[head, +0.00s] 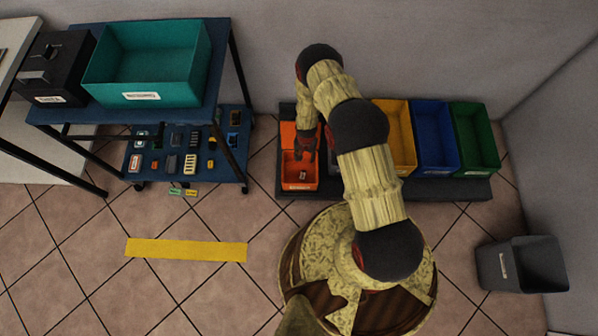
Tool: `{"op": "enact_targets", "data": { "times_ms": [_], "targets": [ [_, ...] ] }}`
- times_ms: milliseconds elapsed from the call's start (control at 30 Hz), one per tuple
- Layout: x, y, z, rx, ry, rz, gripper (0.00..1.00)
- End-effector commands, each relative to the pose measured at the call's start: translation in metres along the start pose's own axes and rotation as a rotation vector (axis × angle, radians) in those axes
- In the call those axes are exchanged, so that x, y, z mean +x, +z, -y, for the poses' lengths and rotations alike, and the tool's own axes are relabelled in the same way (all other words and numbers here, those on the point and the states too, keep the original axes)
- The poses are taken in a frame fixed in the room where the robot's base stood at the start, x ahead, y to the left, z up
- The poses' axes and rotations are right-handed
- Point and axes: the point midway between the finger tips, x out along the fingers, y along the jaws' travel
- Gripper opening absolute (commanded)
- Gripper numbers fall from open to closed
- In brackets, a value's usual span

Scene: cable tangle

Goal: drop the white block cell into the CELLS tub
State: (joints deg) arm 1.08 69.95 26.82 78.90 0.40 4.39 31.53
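An orange tub (285,172) stands at the left end of a dark base, with a label on its front too small to read. My gripper (304,155) reaches down over the back part of this tub. A small whitish item with dark marks (303,175) shows inside the tub, just in front of the gripper; I cannot tell whether it is the white block cell or whether it lies loose. The fingertips are small and dark, so their opening cannot be made out. The tub beside the orange one is mostly hidden behind my arm.
Yellow (398,142), blue (435,140) and green (474,138) tubs stand to the right on the dark base (455,189). A teal bin (148,62) and black box (55,70) are upper left, above a shelf (215,172) of small parts. A grey bin (521,266) stands right.

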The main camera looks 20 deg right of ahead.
Motion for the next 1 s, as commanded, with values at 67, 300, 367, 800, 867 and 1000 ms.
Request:
{"op": "enact_targets", "data": {
  "times_ms": [67,300,367,800,867,1000],
  "targets": [
    [-0.011,-0.002,0.001,0.000,-0.002,-0.003,0.41],
    [-0.053,-0.001,0.001,0.000,-0.002,-0.003,0.41],
    [-0.064,-0.002,0.001,0.000,-0.002,-0.003,0.41],
    [-0.110,0.000,0.000,0.000,0.000,0.000,0.41],
    [-0.112,0.000,0.000,0.000,0.000,0.000,0.41],
    [-0.112,0.000,0.000,0.000,0.000,0.000,0.41]
  ]
}}
